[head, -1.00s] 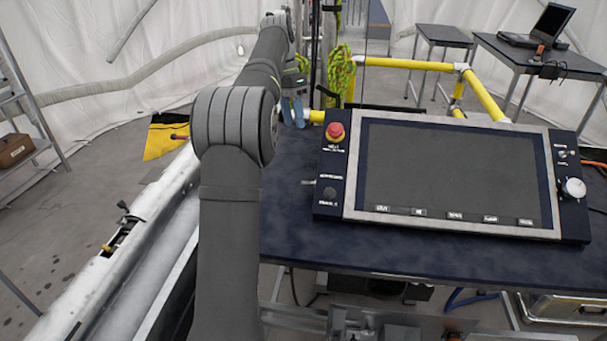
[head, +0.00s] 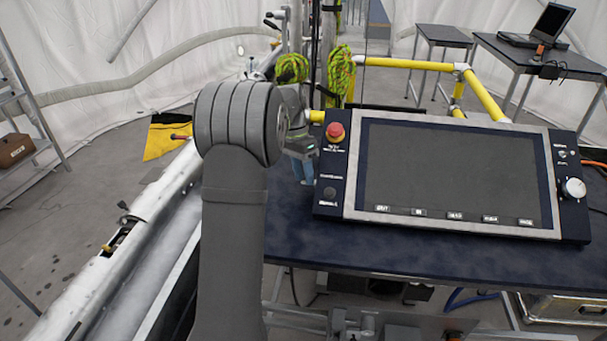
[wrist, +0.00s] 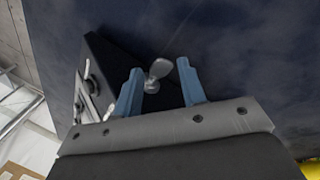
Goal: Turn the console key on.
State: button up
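The console key (wrist: 158,70) shows in the wrist view as a small grey piece with a rounded, flat head. It sticks out from the dark side of the console (head: 451,230). My gripper (wrist: 160,66) has two blue fingers, spread apart, with the key appearing in the gap between them. I cannot tell how far beyond the fingertips the key is; neither finger appears to touch it. In the head view my gripper (head: 302,168) is at the console's left side, partly behind my arm, and hides the key there.
A red stop button (head: 335,132) sits on the console's upper left, close to my gripper. The dark table (head: 400,258) has free room in front of the console. Yellow rails (head: 415,64) and a green rope (head: 341,75) stand behind.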

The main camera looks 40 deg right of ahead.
jog(key=shift+f, duration=0.2)
jog(key=shift+c, duration=0.3)
jog(key=c, duration=0.6)
jog(key=shift+s+a+t+h, duration=0.2)
jog(key=shift+s+t+h, duration=0.05)
jog(key=shift+t+h, duration=0.55)
jog(key=shift+s+a+t+h, duration=0.15)
jog(key=shift+s+t+h, duration=0.05)
jog(key=shift+t+h, duration=0.6)
jog(key=o, duration=0.7)
jog(key=shift+c, duration=0.2)
